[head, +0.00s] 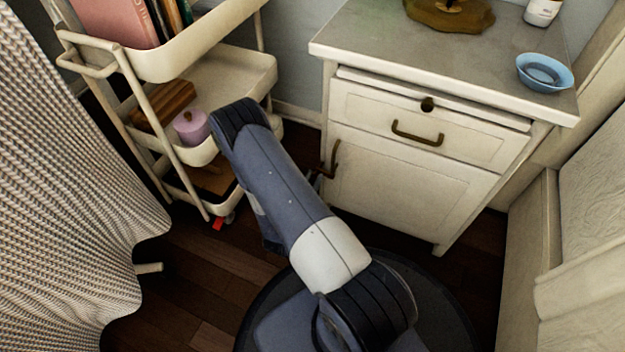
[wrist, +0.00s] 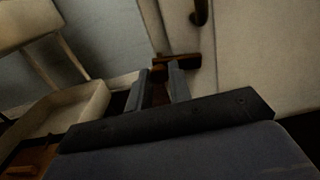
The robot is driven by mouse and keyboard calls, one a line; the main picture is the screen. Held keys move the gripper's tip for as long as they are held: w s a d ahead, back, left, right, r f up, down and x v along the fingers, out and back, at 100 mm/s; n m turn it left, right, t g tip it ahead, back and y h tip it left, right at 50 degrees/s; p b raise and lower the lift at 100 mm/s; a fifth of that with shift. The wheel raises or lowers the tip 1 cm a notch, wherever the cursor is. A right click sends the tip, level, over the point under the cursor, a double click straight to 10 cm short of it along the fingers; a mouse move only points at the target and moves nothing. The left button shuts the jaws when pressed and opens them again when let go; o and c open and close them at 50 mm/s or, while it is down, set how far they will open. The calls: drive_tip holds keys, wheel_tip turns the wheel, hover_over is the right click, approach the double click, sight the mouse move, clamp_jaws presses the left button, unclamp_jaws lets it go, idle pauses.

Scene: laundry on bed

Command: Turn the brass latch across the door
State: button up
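The cream cabinet door (head: 400,190) is shut below a drawer, with a curved brass handle (head: 335,158) near its left edge. In the wrist view the brass latch (wrist: 182,61) is a short bar by the cabinet's left edge, below the handle (wrist: 200,12). The bar lies nearly level, roughly square to the handle. My gripper (wrist: 160,76) points at it, its two fingers apart with a dark gap between them. The fingertips are at the bar's left end; I cannot tell whether they touch it.
A cream trolley (head: 225,80) with books and a lilac pot (head: 191,126) stands left of the cabinet. A blue bowl (head: 544,72) sits on the cabinet top. A hanging woven cloth (head: 60,200) fills the left side. Dark wooden floor shows between.

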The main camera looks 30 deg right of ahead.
clamp_jaws()
drive_tip(key=shift+n, duration=1)
drive_tip(key=o, duration=0.5)
unclamp_jaws()
